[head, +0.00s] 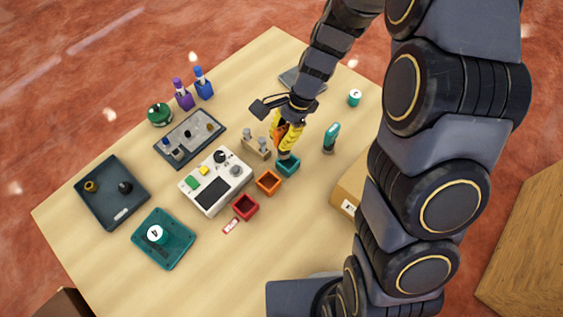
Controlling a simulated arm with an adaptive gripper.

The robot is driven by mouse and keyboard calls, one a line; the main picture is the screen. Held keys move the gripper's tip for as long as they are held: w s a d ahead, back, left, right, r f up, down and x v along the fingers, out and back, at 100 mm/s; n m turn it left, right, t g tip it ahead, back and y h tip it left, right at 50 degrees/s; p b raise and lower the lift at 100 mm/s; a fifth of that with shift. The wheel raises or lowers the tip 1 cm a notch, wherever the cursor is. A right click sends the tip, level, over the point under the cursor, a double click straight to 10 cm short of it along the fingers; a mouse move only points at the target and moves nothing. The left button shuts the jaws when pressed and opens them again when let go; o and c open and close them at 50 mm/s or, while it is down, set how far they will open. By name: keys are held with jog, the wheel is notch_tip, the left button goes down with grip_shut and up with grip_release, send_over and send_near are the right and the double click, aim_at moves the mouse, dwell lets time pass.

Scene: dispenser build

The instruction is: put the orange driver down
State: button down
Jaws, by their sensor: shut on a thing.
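My gripper (287,146), with yellow fingers, points down over the table in the head view. It is shut on the orange driver (279,133), of which only a small orange part shows between and beside the fingers. The driver's lower end is hidden. The gripper is just right of a beige stand (256,148) with grey posts and, in the picture, just above a small teal bin (288,167). I cannot tell whether the driver touches anything.
A teal driver (331,138) stands to the right. A white device (215,182), an orange bin (268,182) and a red bin (245,207) are lower left. A cardboard box (347,190) stands lower right. The lower middle of the table (275,260) is clear.

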aim_at(286, 153)
jog(key=shift+m, duration=0.5)
jog(key=f, duration=0.3)
jog(key=w+d+f, duration=0.1)
jog(key=shift+f, duration=2.2)
jog(key=shift+f, duration=0.1)
jog(key=c, duration=1.2)
grip_release()
jog(key=shift+o, duration=0.2)
